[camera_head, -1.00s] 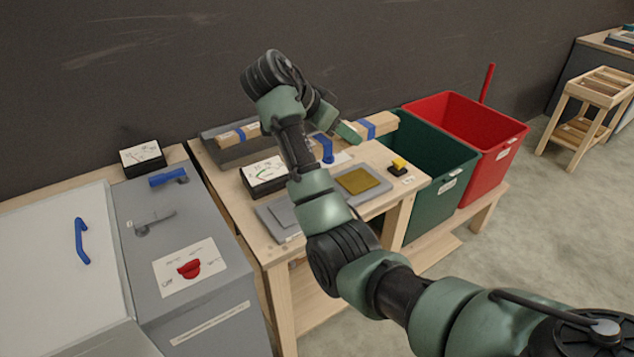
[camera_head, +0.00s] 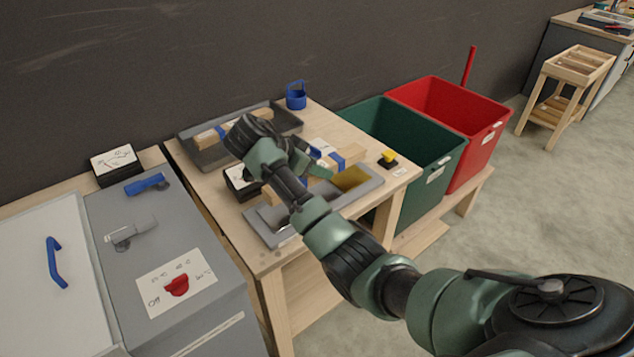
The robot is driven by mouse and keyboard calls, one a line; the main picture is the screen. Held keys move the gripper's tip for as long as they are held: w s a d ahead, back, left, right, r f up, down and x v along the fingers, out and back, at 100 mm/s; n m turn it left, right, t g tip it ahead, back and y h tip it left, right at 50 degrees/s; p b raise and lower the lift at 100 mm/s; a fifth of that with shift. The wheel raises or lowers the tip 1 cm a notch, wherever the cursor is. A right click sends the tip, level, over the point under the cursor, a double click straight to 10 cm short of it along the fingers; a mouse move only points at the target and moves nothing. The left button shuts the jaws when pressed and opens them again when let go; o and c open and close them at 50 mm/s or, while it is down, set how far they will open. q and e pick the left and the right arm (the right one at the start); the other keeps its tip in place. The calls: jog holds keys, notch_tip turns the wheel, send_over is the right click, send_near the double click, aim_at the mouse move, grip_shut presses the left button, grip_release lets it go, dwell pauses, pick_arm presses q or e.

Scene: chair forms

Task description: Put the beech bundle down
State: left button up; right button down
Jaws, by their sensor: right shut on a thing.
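The beech bundle (camera_head: 352,153), pale wood with a blue band, is in my right gripper (camera_head: 318,163). It lies slantwise over the grey plate (camera_head: 277,236) with the olive-yellow square (camera_head: 350,179) on the bench. My right gripper is shut on it, and my wrist and forearm hide its middle. I cannot tell whether the bundle touches the plate. Another pale wood piece with a blue band (camera_head: 206,138) lies in the dark grey tray (camera_head: 289,122) at the back of the bench. My left gripper is not in view.
A yellow-topped button (camera_head: 388,158) is near the bench's right edge. A dial box (camera_head: 238,184) is partly hidden by my arm. Green (camera_head: 421,150) and red (camera_head: 462,118) bins stand right; a grey cabinet (camera_head: 205,270) stands left.

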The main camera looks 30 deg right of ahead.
aim_at(318, 183)
jog(key=shift+s+f, duration=0.1)
jog(key=shift+f, duration=0.4)
notch_tip(318, 183, down, 4)
jog(key=shift+f, duration=0.1)
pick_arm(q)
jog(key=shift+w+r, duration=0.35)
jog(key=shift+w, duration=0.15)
pick_arm(e)
jog(key=shift+f, duration=0.15)
jog(key=c, duration=0.8)
grip_release()
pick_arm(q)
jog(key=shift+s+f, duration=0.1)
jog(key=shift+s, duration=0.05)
